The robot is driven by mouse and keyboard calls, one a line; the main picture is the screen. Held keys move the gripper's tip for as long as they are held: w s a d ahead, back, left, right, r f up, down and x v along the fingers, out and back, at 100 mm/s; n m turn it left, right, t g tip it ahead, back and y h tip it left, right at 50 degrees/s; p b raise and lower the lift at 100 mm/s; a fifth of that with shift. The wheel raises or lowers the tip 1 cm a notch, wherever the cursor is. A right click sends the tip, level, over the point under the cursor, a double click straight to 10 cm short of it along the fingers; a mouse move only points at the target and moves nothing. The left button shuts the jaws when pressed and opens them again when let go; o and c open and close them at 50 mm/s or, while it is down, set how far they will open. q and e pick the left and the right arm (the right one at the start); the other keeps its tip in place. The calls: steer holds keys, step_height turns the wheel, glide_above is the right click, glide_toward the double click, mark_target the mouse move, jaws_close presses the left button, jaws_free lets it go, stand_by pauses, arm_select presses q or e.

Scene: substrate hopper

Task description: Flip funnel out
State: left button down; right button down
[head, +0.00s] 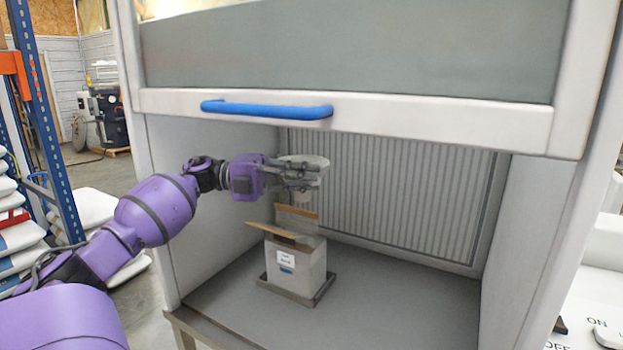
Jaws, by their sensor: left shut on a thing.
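The funnel (312,160) is a pale, wide-rimmed piece inside the hood, above and a little behind an open box. My left gripper (305,180) reaches in from the left and is shut on the funnel. Its fingers cover part of the funnel's side, and the lower end is hard to make out. The funnel looks roughly upright, wide rim up. My right gripper is not in view.
A light box (300,267) with raised brown flaps stands on a dark base plate (318,298) on the hood floor (400,315). A raised sash with a blue handle (266,110) hangs above. Side walls bound the hood; floor right of the box is clear.

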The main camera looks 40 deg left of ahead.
arm_select(q)
steer(key=shift+r, duration=0.1)
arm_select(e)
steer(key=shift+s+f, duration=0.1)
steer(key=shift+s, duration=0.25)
